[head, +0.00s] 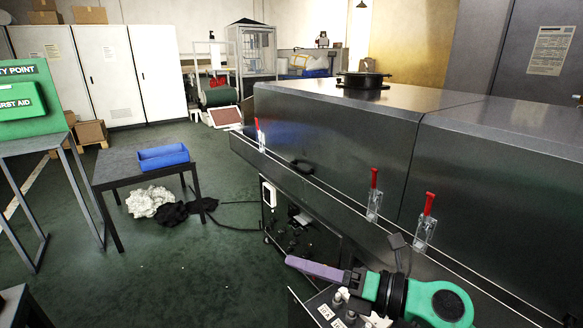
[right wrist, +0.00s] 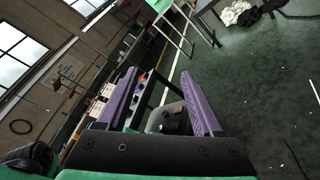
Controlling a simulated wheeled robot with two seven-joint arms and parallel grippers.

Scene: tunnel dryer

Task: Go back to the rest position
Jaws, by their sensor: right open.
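My right gripper (head: 315,268) shows at the lower right of the head view, with purple fingers and a green and black wrist. It points left, in front of the long steel tunnel dryer (head: 340,130). In the right wrist view its two purple fingers (right wrist: 165,100) stand apart with nothing between them. Behind them lie floor and distant shop items. My left gripper is not in the head view.
The dryer with red-handled clamps (head: 374,178) fills the right side. A dark table (head: 118,168) with a blue bin (head: 163,157) stands left. A green first aid station (head: 28,95) is at the far left. Green floor (head: 190,260) is open between.

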